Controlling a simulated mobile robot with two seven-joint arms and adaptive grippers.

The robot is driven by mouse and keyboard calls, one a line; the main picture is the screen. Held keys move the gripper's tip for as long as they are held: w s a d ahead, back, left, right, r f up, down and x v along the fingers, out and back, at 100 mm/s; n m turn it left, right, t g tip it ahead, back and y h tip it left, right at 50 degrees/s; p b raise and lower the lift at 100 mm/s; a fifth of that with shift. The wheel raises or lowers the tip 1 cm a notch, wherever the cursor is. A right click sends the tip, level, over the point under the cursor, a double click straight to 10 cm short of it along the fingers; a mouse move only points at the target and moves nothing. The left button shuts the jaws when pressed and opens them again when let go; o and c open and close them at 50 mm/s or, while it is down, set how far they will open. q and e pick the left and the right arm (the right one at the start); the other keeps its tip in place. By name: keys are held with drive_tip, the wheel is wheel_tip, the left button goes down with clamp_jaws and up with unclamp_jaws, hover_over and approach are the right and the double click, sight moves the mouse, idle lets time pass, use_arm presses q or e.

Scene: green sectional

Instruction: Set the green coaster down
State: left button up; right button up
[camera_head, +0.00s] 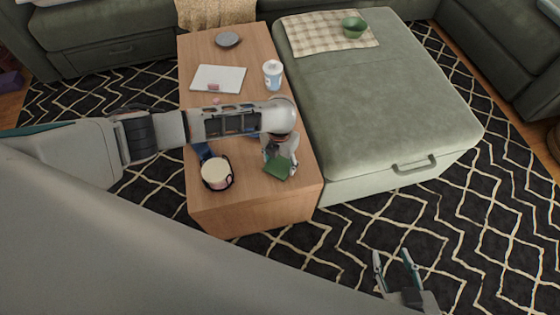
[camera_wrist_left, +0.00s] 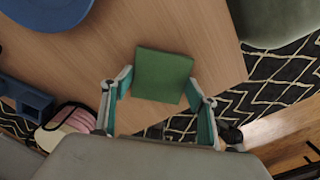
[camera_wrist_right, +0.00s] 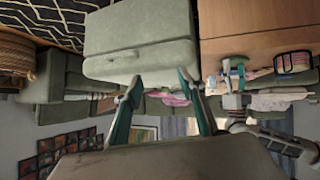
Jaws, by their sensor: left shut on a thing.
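The green coaster (camera_head: 278,170) is a small flat square near the front right of the wooden table (camera_head: 240,215). My left gripper (camera_head: 281,160) is shut on it, with the fingers at two opposite sides. In the left wrist view the coaster (camera_wrist_left: 163,75) sits between the fingertips, over the wood close to the table edge. I cannot tell whether it touches the tabletop. My right gripper (camera_head: 392,256) is open and empty, over the rug to the right of the table; its spread fingers also show in the right wrist view (camera_wrist_right: 158,82).
A pale round-topped item with a dark band (camera_head: 216,175) stands left of the coaster. A white cup (camera_head: 272,72), a white flat slab (camera_head: 220,76) and a grey dish (camera_head: 228,39) are farther back. The green ottoman (camera_head: 385,100) borders the table's right side.

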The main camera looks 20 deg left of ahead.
use_arm(q)
drive_tip(key=shift+f, duration=0.25)
drive_tip(key=o, duration=1)
drive_tip(key=shift+o, duration=0.2)
drive_tip(key=shift+r, duration=0.1)
